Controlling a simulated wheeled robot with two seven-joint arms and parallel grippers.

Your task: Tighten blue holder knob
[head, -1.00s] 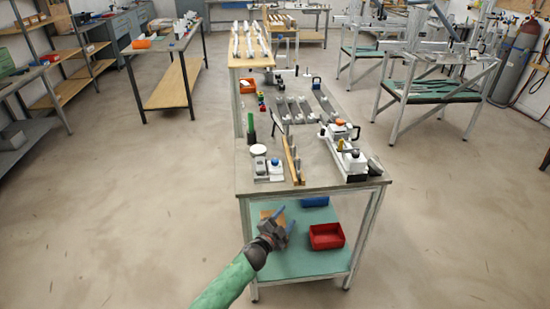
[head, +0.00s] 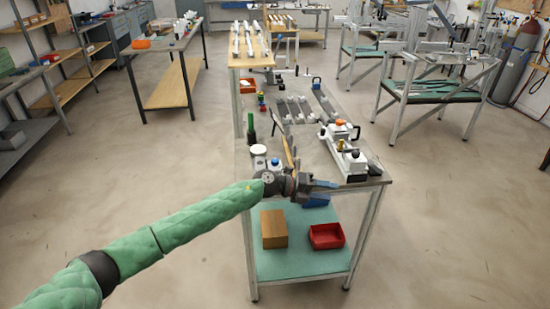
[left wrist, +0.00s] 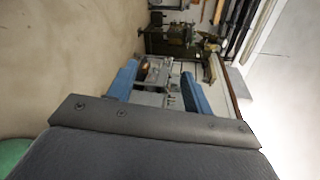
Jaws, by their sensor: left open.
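A small blue knob (head: 275,161) sits on a grey holder block at the near left of the workbench (head: 310,160). The lower part of that block is hidden behind my left gripper (head: 325,187). My left gripper is at the bench's front edge, to the right of the blue knob and nearer to me, pointing right. Its blue fingers also show in the left wrist view (left wrist: 160,87), apart with nothing held between them. The blue knob cannot be made out in the left wrist view. My right gripper is not in view.
White clamp units (head: 352,162) stand at the bench's right side. A wooden bar (head: 289,150), a white disc (head: 258,150) and a green bottle (head: 250,128) stand near the knob. The lower shelf holds a brown box (head: 273,229) and a red bin (head: 326,236).

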